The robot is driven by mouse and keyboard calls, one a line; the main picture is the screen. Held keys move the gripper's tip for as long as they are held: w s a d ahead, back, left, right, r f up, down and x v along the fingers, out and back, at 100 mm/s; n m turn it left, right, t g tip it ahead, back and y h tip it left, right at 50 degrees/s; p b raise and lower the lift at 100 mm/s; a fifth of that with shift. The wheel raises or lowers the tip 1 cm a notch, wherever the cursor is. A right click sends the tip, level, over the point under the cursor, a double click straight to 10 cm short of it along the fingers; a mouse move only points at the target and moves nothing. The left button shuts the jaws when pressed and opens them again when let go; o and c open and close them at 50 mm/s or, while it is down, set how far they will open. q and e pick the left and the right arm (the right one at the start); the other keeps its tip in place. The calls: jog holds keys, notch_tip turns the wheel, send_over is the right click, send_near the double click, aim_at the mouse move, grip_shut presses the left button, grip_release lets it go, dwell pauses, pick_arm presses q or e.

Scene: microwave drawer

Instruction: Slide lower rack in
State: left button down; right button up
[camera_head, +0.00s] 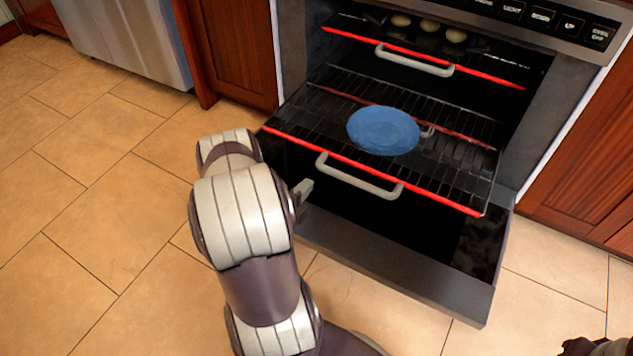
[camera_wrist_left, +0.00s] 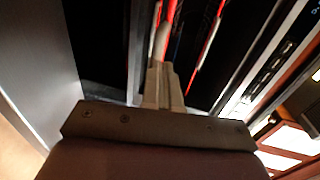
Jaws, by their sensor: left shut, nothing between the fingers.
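The lower rack (camera_head: 457,185) is a black wire rack with a red front bar and a pale handle (camera_head: 360,182). It is pulled out of the oven over the lowered door. A blue plate (camera_head: 383,130) rests on it. My left gripper (camera_head: 305,188) is just left of the handle, close to the rack's front. Its fingers are shut and empty. In the left wrist view the closed fingers (camera_wrist_left: 163,85) point toward the red bars and a pale handle piece; whether they touch it, I cannot tell. A small dark part at the lower right of the head view may be my right arm; its gripper does not show.
The oven door (camera_head: 400,262) hangs open and low in front. The upper rack (camera_head: 490,72), with its own handle and several round pale items, sits farther inside. Wooden cabinets (camera_head: 235,50) stand on both sides. The tiled floor (camera_head: 90,220) at left is clear.

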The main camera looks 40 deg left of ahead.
aim_at(322, 170)
pick_arm(q)
jog(key=shift+b+x, duration=1.4)
jog(key=shift+x, duration=1.65)
